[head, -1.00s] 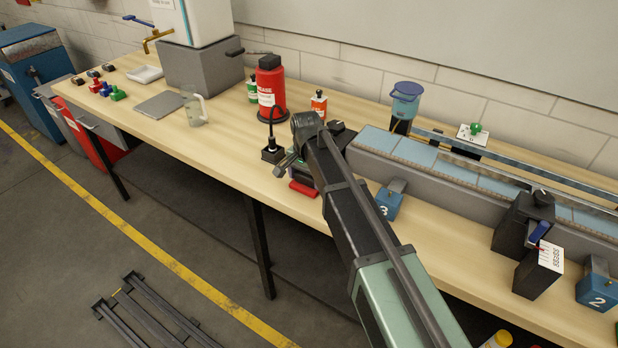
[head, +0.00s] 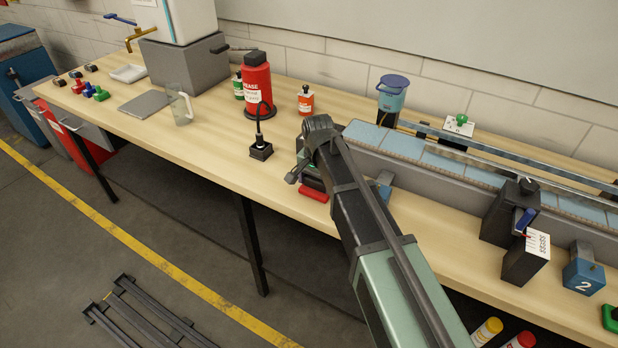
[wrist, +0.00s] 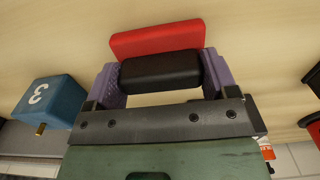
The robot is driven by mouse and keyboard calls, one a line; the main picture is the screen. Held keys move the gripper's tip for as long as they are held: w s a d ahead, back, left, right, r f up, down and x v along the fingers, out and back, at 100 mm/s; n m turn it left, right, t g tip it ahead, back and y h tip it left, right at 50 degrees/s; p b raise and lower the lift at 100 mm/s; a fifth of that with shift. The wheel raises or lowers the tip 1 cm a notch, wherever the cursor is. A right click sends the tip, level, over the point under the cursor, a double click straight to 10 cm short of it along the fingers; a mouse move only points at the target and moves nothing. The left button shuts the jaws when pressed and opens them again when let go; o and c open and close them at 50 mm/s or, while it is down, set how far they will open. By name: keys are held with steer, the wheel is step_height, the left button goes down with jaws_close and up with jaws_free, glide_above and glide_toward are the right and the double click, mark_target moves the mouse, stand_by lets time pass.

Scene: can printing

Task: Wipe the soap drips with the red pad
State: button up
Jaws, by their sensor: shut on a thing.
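The red pad (head: 313,193) is a flat red block with a black handle (wrist: 160,71), near the front edge of the table. My gripper (wrist: 160,78) is shut on the black handle, with one purple finger at each end of it. In the wrist view the red pad (wrist: 155,40) shows beyond the handle, over or on the wood; I cannot tell whether it touches. In the head view my arm hides most of the gripper. I cannot make out any soap drips in either view.
A blue box marked 3 (wrist: 48,102) is close beside my gripper, partly behind my arm in the head view. The conveyor (head: 440,165) runs behind. Bare table (head: 215,150) lies further left.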

steer(key=shift+s+d, duration=0.4)
steer(key=shift+d, duration=0.45)
steer(key=shift+s+d, duration=0.35)
steer(key=shift+d, duration=0.5)
step_height(320, 180, up, 6)
steer(key=p, duration=0.6)
step_height(320, 180, up, 3)
steer(key=p, duration=0.3)
steer(key=shift+r, duration=0.15)
steer(key=shift+a, duration=0.1)
